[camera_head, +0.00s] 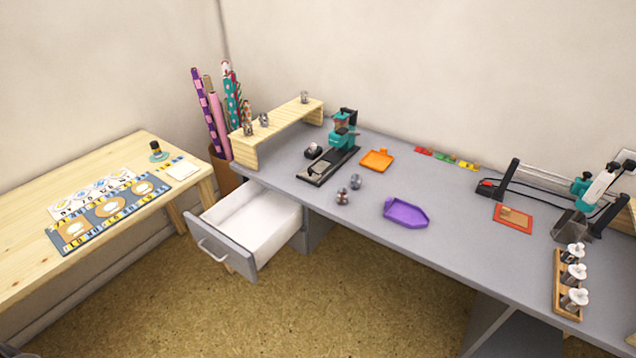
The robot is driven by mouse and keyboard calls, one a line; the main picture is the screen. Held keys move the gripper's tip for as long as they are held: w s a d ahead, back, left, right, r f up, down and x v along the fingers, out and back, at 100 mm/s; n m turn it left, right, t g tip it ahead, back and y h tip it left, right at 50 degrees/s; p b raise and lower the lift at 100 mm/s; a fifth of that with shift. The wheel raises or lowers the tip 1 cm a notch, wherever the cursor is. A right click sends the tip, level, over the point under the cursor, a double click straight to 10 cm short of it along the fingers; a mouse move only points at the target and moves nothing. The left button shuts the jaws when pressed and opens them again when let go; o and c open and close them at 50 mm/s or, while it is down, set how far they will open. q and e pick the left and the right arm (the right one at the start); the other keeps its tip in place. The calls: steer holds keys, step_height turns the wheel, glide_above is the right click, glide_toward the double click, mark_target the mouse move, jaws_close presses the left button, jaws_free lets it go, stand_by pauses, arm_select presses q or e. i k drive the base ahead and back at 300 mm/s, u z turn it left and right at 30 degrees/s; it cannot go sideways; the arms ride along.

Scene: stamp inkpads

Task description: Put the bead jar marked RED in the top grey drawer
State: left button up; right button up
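Small jars with metallic-looking sides stand in two places. Two jars (342,196) (355,181) stand close together on the grey desk, and three more (248,129) (264,119) (304,96) stand on the wooden riser. Their labels are too small to read, so I cannot tell which is marked RED. The top grey drawer (226,243) at the desk's left end is pulled out. Its white inside looks empty. Neither of my grippers is in view.
The grey desk (450,214) holds a teal-and-black press (343,130), an orange tray (377,159), a purple tray (405,212) and a wooden rack (557,285) of white-topped items. The wooden riser (285,121) stands at the back left. A wooden table (40,192) stands left.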

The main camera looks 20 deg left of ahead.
mark_target(256, 229)
steer(key=z, duration=0.15)
steer(key=i, duration=1.05)
steer(key=z, duration=0.5)
